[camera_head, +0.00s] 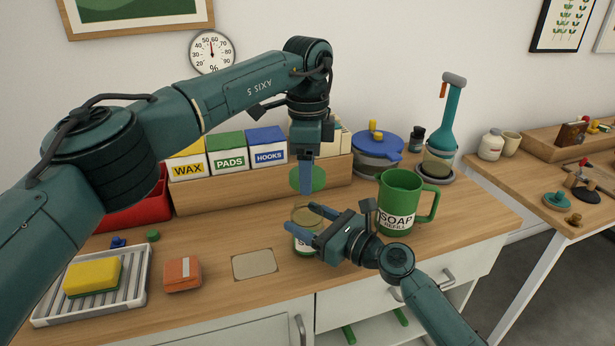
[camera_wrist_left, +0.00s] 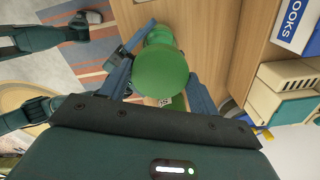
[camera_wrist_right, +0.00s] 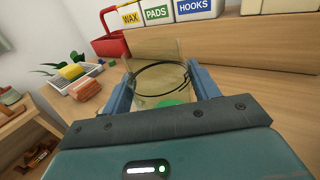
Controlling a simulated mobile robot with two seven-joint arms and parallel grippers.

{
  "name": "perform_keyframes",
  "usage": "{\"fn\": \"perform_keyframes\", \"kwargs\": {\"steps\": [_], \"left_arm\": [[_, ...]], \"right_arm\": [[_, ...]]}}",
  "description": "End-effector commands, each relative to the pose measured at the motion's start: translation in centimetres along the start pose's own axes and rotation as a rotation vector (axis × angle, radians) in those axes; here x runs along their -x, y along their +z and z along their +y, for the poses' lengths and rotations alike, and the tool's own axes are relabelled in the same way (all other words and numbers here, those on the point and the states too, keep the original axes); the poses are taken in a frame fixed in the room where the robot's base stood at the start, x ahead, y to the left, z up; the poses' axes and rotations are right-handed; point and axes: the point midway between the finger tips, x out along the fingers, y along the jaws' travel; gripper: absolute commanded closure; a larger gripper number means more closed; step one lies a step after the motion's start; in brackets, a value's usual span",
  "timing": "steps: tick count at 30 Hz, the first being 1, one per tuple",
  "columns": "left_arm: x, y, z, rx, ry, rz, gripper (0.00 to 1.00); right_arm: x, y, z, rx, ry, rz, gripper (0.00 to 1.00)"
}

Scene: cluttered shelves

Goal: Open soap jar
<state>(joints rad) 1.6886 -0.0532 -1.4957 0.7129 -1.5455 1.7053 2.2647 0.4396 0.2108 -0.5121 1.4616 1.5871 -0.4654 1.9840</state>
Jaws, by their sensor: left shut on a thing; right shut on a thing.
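The soap jar (camera_head: 306,217) is a clear glass jar with a green-and-white label, standing on the wooden counter. My right gripper (camera_head: 318,217) is shut on its sides; the open rim and something green inside show in the right wrist view (camera_wrist_right: 160,75). The round green lid (camera_head: 308,179) is above the jar, apart from it, tilted toward the head camera. My left gripper (camera_head: 306,178) is shut on the lid, pointing down. In the left wrist view the lid (camera_wrist_left: 161,73) sits between the fingers and hides most of what is beneath.
A green SOAP REFILL mug (camera_head: 398,205) stands right of the jar. Behind are a wooden crate with WAX, PADS and HOOKS boxes (camera_head: 229,152) and a blue-lidded pot (camera_head: 377,147). A beige mat (camera_head: 254,263), orange block (camera_head: 182,274) and sponge tray (camera_head: 95,307) lie left.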

Motion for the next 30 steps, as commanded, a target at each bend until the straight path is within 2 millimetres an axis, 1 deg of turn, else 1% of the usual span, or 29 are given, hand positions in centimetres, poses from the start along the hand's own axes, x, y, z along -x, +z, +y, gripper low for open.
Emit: {"fn": "perform_keyframes", "kwargs": {"steps": [3,4,6,13,19,22,26,30], "left_arm": [[0.0,0.0,0.0,0.000,0.000,0.000,0.66],[0.0,0.0,0.0,0.000,0.000,0.000,0.66],[0.0,0.0,0.0,0.000,0.000,0.000,0.66],[-0.1,0.0,0.0,0.000,0.000,0.000,0.66],[-0.1,0.0,0.0,0.000,0.000,0.000,0.66],[0.0,0.0,0.0,0.000,0.000,0.000,0.66],[0.1,0.0,0.0,0.000,0.000,0.000,0.66],[0.1,0.0,0.0,0.000,0.000,0.000,0.66]], "right_arm": [[0.0,0.0,0.0,0.001,0.000,0.001,1.00],[0.0,0.0,0.0,0.001,0.000,0.001,0.38],[0.0,0.0,0.0,0.001,0.000,0.001,0.32],[0.0,0.0,0.0,0.000,0.000,0.000,0.14],[0.0,0.0,0.0,0.000,0.000,0.000,0.14],[0.5,-0.1,0.0,0.000,-0.001,0.001,0.14],[2.2,-0.1,0.0,0.000,0.000,0.003,0.14],[5.2,-0.2,0.0,0.002,-0.001,0.004,0.14]]}}
